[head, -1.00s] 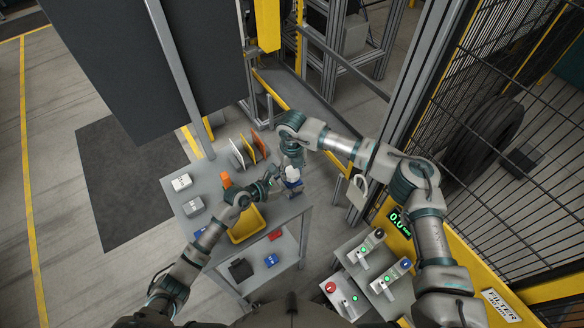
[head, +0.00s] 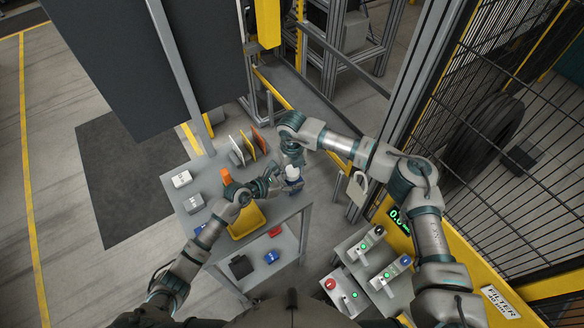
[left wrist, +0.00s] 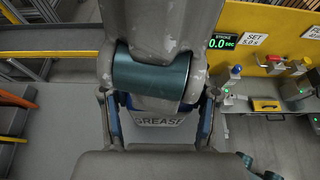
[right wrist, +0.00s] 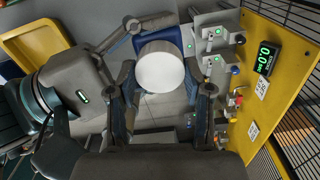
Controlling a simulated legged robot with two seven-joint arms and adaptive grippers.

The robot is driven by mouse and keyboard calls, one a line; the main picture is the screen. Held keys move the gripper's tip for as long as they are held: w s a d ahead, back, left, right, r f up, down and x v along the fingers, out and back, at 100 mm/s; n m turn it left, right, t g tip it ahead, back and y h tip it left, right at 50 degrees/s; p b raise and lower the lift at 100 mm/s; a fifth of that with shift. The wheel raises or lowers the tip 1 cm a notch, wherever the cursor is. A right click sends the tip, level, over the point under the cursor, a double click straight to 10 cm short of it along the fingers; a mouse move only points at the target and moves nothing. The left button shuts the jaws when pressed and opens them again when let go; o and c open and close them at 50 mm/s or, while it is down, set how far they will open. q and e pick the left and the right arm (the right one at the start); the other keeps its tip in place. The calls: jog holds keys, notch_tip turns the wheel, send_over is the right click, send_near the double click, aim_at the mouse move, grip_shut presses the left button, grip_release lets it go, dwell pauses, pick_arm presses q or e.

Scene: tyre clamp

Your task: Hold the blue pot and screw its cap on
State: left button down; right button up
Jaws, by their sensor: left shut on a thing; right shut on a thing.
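The blue pot (head: 294,186) is held above the right part of the grey table, with the white cap (head: 292,172) at its top. In the left wrist view the pot's pale label reads GREASE (left wrist: 159,121). My left gripper (head: 277,182) is shut on the pot from the left. My right gripper (head: 292,163) comes from above and is shut on the cap. In the right wrist view the round white cap (right wrist: 160,72) lies between my fingers, with blue of the pot (right wrist: 171,36) behind it. The seam between cap and pot is hidden, so I cannot tell how they meet.
A lower shelf bears small red and blue items. A control stand (head: 356,268) and yellow fence frame are at right.

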jog(key=shift+f, duration=0.3)
jog(key=m, duration=0.4)
jog(key=shift+m, duration=0.4)
jog(key=m, duration=0.5)
jog(key=shift+a, duration=0.15)
jog(key=o, duration=0.9)
jog(key=shift+c, duration=0.2)
